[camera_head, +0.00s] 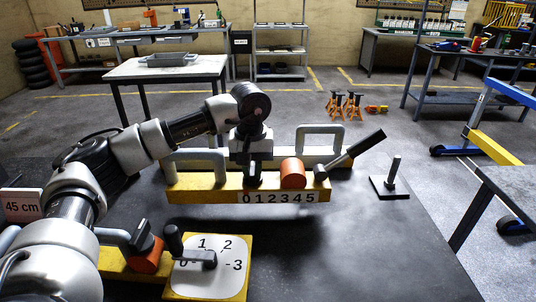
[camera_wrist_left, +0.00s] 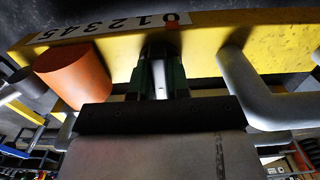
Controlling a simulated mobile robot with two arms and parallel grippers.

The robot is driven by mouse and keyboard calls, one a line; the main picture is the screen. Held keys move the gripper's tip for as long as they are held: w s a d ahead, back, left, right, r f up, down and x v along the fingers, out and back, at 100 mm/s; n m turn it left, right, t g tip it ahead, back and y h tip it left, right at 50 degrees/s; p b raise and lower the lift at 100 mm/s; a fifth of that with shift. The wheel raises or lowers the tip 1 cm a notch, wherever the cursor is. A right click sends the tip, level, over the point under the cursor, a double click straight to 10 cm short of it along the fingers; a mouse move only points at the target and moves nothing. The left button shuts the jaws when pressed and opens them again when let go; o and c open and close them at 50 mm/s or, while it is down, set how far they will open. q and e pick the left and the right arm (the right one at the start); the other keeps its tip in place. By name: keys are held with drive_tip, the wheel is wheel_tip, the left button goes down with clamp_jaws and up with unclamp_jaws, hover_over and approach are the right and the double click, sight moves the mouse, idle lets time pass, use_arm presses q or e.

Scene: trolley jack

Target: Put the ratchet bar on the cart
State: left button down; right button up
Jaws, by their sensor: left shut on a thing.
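A grey bar with a black grip (camera_head: 357,149) slants up to the right from the right end of a yellow beam (camera_head: 203,195); it looks like the ratchet bar, though I cannot be sure. The beam carries a 0-to-5 scale, grey loop handles and an orange cylinder (camera_head: 293,173). My left gripper (camera_head: 252,180) points down at the beam, left of the cylinder. It is shut on a small part there, mostly hidden by the fingers. The left wrist view shows the fingers (camera_wrist_left: 160,75) against the beam (camera_wrist_left: 120,62). My right gripper is not in view.
A black-based peg stand (camera_head: 390,187) stands right of the beam on the dark table. A yellow dial box (camera_head: 208,268) is at the front left. A blue and yellow wheeled frame (camera_head: 490,145), possibly the cart, is at the right. The table's front right is clear.

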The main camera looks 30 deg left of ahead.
sight(251, 183)
use_arm(q)
drive_tip(key=shift+s+a+f, duration=0.1)
drive_tip(key=shift+s+a, duration=0.05)
drive_tip(key=shift+s, duration=0.05)
drive_tip(key=shift+f, duration=1.95)
drive_tip(key=c, duration=1.5)
unclamp_jaws()
drive_tip(key=shift+f, duration=0.15)
drive_tip(key=shift+c, duration=0.2)
drive_tip(key=o, duration=0.4)
drive_tip(key=shift+s, duration=0.1)
drive_tip(key=shift+o, duration=0.2)
wheel_tip(251, 183, up, 12)
drive_tip(key=shift+r, duration=0.15)
